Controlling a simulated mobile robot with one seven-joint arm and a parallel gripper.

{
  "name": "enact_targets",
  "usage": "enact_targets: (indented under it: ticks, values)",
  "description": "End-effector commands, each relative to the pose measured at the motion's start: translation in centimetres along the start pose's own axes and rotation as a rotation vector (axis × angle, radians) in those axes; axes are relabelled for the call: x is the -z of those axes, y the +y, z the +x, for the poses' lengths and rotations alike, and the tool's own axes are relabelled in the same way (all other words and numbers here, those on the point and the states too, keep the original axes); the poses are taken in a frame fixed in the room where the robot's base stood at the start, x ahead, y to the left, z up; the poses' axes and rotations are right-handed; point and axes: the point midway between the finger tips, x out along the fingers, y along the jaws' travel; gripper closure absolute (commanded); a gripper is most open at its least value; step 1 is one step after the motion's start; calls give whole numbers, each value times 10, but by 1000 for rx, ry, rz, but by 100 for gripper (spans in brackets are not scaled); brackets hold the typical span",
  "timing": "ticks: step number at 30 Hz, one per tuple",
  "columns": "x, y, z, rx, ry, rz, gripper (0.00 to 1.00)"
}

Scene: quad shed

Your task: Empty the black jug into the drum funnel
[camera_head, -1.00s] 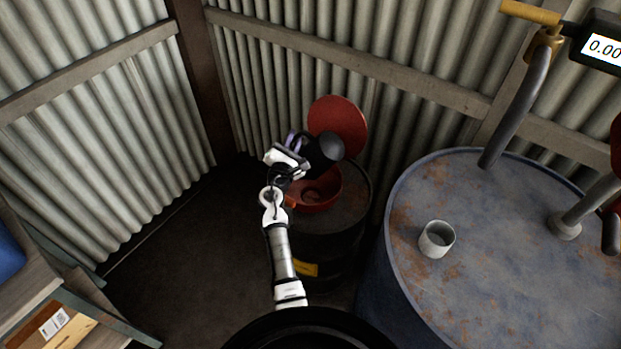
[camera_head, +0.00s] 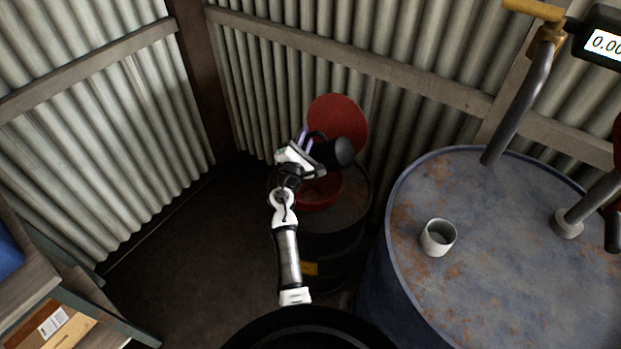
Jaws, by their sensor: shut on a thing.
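The black jug (camera_head: 338,153) is held above the drum, tilted far over on its side with its round end toward the right. My gripper (camera_head: 307,148) is shut on the jug, on its left side; the exact contact is small and partly hidden. The red funnel (camera_head: 320,191) sits on top of the dark drum (camera_head: 345,215), below the jug. Its round red lid (camera_head: 338,118) stands open behind the jug. The jug and my gripper cover part of the funnel's bowl. I cannot see any liquid flowing.
A large rusty blue barrel (camera_head: 480,240) stands at right, with a grey-white cup (camera_head: 438,238) on top and a pump pipe (camera_head: 515,105) rising from it. A shelf with a cardboard box (camera_head: 50,325) is at lower left. Corrugated walls close the corner behind the drum.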

Motion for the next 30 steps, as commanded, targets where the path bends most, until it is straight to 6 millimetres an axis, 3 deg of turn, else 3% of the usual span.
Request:
enact_targets:
  ticks: [1, 30]
  values:
    - [-4, -13, -3, 0, -16, 66, 100]
    - [-10, -9, -2, 0, -18, 94, 100]
